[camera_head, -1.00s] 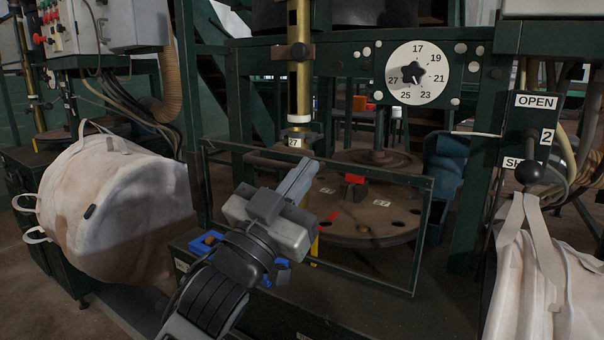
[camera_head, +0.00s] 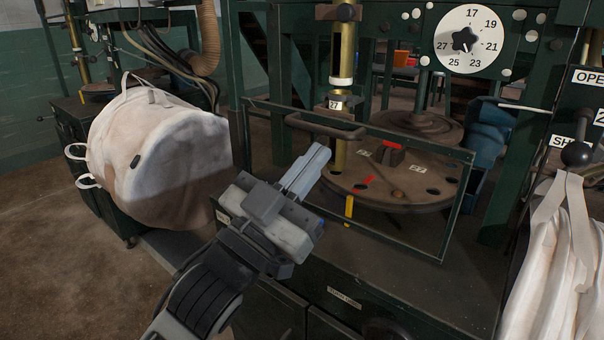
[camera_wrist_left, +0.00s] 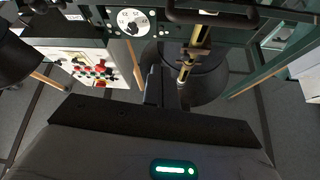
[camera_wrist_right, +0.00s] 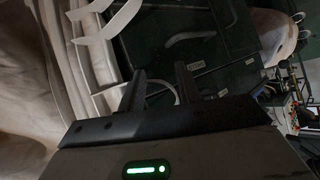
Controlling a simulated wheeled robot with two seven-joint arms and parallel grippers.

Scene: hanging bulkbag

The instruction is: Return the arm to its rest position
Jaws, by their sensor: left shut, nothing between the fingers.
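My left gripper (camera_head: 314,164) is shut and empty. Its arm comes in from the lower left, and its fingertips point up and right in front of the metal guard frame (camera_head: 460,200) of the machine. In the left wrist view its fingers (camera_wrist_left: 166,88) stand close together in front of the dark machine. My right gripper shows only in the right wrist view (camera_wrist_right: 160,80). Its fingers are apart, close to white bag straps (camera_wrist_right: 95,45). A pale strap loop shows near the fingers; I cannot tell whether it lies between them or behind them.
Another white bag (camera_head: 545,270) hangs at the right below a lever (camera_head: 577,153). Behind the frame are a round turntable (camera_head: 400,190) and a brass column (camera_head: 341,100). A numbered dial (camera_head: 465,38) is above. Floor is open at lower left.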

